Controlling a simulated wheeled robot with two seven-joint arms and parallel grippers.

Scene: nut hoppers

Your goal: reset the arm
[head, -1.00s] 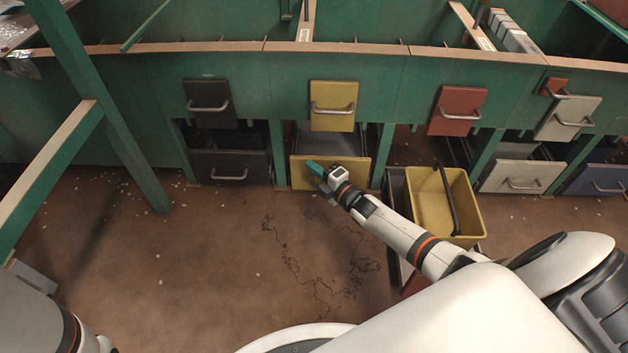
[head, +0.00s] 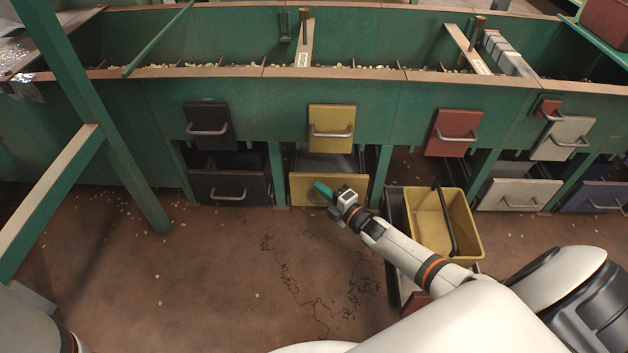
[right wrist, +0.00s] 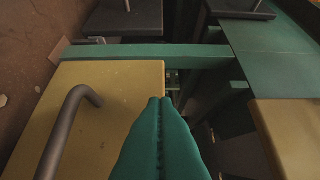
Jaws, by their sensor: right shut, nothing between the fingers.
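My right arm reaches from the lower right toward the lower yellow drawer (head: 303,192). My right gripper (head: 322,190), with green fingers, is in front of that drawer's face and covers part of it. In the right wrist view the green fingers (right wrist: 160,103) are pressed together with nothing between them. The yellow drawer front (right wrist: 115,85) with its grey handle (right wrist: 68,120) is beside the fingertips there. Whether the fingers touch it I cannot tell. My left gripper is out of view; only part of my left arm shows at the lower left.
A yellow bin (head: 428,225) with a dark handle stands in an open drawer right of my right forearm. Green hoppers (head: 270,105) hold black, yellow, red and white fronts (head: 563,138). A green post (head: 100,130) stands at left.

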